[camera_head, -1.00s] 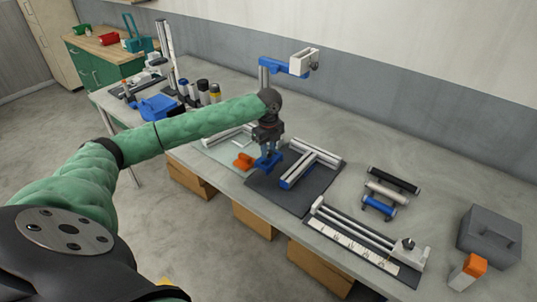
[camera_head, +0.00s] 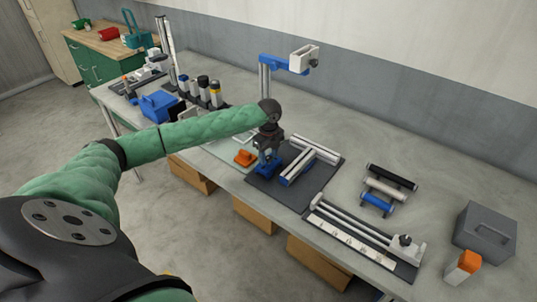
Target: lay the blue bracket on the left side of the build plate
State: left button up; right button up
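The blue bracket (camera_head: 268,169) is at the fingertips of my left gripper (camera_head: 268,158), low over the left part of the dark build plate (camera_head: 262,188). My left gripper points down and appears shut on the bracket. The fingers partly hide it, and I cannot tell whether it touches the plate. Silver bars with a blue piece (camera_head: 298,168) lie on the plate to the right of the bracket. My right gripper is not in view.
An orange part (camera_head: 245,158) lies on a pale mat just left of the bracket. A blue-armed stand (camera_head: 285,63) rises behind. Handles (camera_head: 385,188), a rail fixture (camera_head: 360,237) and a grey box (camera_head: 486,232) stand to the right. The back right of the table is clear.

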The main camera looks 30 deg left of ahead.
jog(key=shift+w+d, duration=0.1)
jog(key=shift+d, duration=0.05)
pick_arm(q)
jog(key=shift+r, duration=0.1)
jog(key=shift+r, duration=0.15)
jog(key=shift+r+b, duration=2.4)
jog(key=shift+r, duration=3.5)
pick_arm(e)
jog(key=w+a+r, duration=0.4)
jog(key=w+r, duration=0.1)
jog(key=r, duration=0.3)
pick_arm(q)
jog(key=shift+f, duration=0.1)
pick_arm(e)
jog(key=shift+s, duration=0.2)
